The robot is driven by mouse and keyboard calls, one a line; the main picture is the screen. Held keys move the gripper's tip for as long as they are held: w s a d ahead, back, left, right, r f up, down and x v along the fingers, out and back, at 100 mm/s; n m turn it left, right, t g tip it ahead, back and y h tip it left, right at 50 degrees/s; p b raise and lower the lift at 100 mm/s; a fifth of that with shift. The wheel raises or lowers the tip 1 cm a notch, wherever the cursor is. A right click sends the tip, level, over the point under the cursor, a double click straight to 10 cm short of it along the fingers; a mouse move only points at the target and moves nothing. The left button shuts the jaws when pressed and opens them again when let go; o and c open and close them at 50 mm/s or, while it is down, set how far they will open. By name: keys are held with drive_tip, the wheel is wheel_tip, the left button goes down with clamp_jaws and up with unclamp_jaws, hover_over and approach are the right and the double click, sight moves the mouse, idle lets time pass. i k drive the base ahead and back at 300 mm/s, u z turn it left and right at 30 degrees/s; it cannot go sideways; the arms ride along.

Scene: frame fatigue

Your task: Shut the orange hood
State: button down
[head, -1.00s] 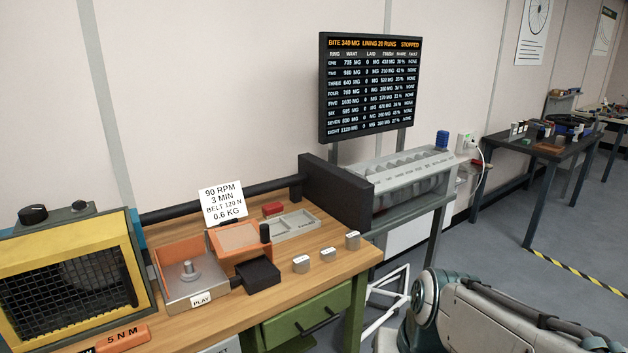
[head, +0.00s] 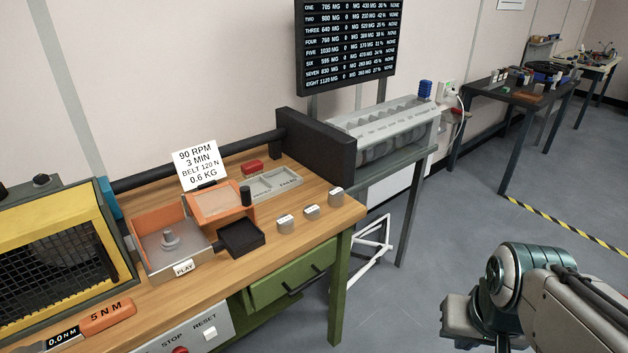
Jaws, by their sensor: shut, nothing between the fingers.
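The orange hood (head: 222,201), an orange-rimmed panel with a paler middle, sits at the right of an open orange-and-grey box (head: 152,224) on the wooden bench. The box is uncovered and shows a grey metal stud (head: 170,240) inside; a PLAY label is on its front. A dark upright knob (head: 246,196) stands at the hood's right edge, and a black block (head: 241,238) lies just in front. I cannot tell how the hood is hinged. My arm shows at the lower right, away from the bench; no gripper fingers are visible.
A yellow mesh guard (head: 55,255) stands left of the box. A sign (head: 199,165) stands behind the hood. Several small metal weights (head: 312,212), a grey tray (head: 275,184) and a red block (head: 252,166) lie to the right. Floor before the green drawer (head: 290,287) looks clear.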

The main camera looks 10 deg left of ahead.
sight(198, 202)
drive_tip(key=z, duration=1.1)
drive_tip(key=i, duration=1.35)
drive_tip(key=u, duration=3.9)
drive_tip(key=i, duration=1.25)
drive_tip(key=z, duration=0.55)
